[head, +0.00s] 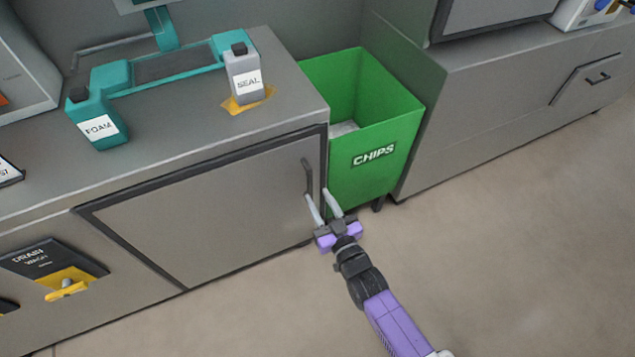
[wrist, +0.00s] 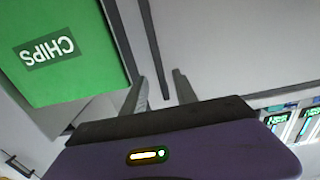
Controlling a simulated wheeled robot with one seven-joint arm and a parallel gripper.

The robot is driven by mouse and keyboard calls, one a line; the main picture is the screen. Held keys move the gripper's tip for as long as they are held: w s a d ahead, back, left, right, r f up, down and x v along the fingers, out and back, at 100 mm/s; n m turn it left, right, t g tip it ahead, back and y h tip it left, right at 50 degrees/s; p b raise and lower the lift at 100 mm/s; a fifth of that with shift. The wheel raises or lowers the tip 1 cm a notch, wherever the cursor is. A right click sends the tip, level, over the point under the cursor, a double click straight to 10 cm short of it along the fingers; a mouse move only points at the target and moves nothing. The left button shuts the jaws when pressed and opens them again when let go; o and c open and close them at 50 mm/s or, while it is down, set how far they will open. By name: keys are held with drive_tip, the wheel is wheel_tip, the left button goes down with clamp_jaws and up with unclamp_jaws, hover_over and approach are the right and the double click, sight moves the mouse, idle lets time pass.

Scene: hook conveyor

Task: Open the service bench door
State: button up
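The service bench door (head: 220,210) is a grey panel with a dark frame in the front of the bench, and it looks shut. Its dark upright bar handle (head: 308,176) is near the door's right edge. My gripper (head: 317,194) is open, its two pale fingers apart, just below and close to the handle in the head view. In the wrist view, the open fingers (wrist: 160,84) point at the grey front, with a dark strip (wrist: 150,40) running between them. I cannot tell whether that strip is handle or frame, or whether the fingers touch anything.
A green CHIPS bin (head: 376,155) stands right beside the door's handle side; it also shows in the wrist view (wrist: 60,50). FOAM (head: 97,122) and SEAL (head: 243,75) bottles stand on the bench top (head: 185,125). The floor (head: 500,230) in front is clear.

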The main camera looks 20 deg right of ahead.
sight(311, 184)
drive_tip(key=w, duration=0.6)
drive_tip(key=shift+w+b, duration=0.3)
drive_tip(key=shift+b, duration=0.1)
clamp_jaws()
idle(1.0)
